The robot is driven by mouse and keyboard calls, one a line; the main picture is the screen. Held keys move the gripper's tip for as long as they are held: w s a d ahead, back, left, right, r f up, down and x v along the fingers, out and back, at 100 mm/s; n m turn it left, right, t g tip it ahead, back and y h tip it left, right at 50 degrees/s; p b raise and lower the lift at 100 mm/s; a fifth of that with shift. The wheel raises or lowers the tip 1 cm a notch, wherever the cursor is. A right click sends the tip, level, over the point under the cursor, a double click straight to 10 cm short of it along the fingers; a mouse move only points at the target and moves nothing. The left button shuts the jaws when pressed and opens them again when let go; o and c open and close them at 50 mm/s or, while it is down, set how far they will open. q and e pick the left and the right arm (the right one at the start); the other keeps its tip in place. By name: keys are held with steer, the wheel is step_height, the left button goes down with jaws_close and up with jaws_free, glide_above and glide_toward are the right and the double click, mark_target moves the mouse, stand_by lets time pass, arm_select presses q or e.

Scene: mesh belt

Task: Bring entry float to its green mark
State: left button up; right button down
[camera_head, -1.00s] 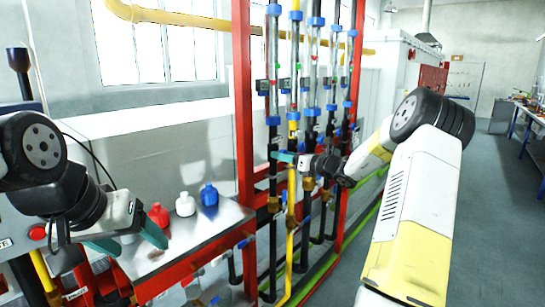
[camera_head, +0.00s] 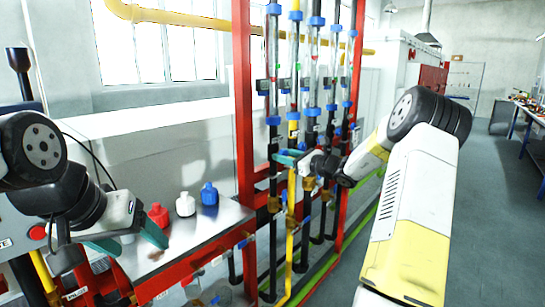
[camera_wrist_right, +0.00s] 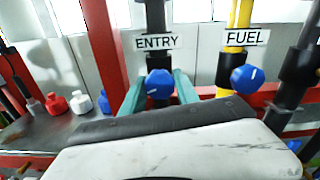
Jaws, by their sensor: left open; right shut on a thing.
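The ENTRY label (camera_wrist_right: 157,42) is on the leftmost dark pipe in the right wrist view, with a blue knob (camera_wrist_right: 159,84) below it. My right gripper (camera_wrist_right: 159,90) has its teal fingers on either side of this knob, shut on it. In the head view the right gripper (camera_head: 284,157) is at the lower left of the pipe rack. The entry tube (camera_head: 273,50) is the leftmost clear tube above it. Its float and green mark are too small to read surely. My left gripper (camera_head: 128,241) is open and empty over the metal bench.
The FUEL label (camera_wrist_right: 243,37) and its blue knob (camera_wrist_right: 247,79) are close to the right of my right gripper. A red post (camera_head: 242,100) stands left of the pipes. Red, white and blue bottles (camera_head: 209,194) stand on the bench (camera_head: 205,221). The right-hand floor is clear.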

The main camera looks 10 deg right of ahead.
steer(key=shift+n, duration=2.2)
steer(key=c, duration=0.9)
jaws_free()
steer(key=v, duration=0.8)
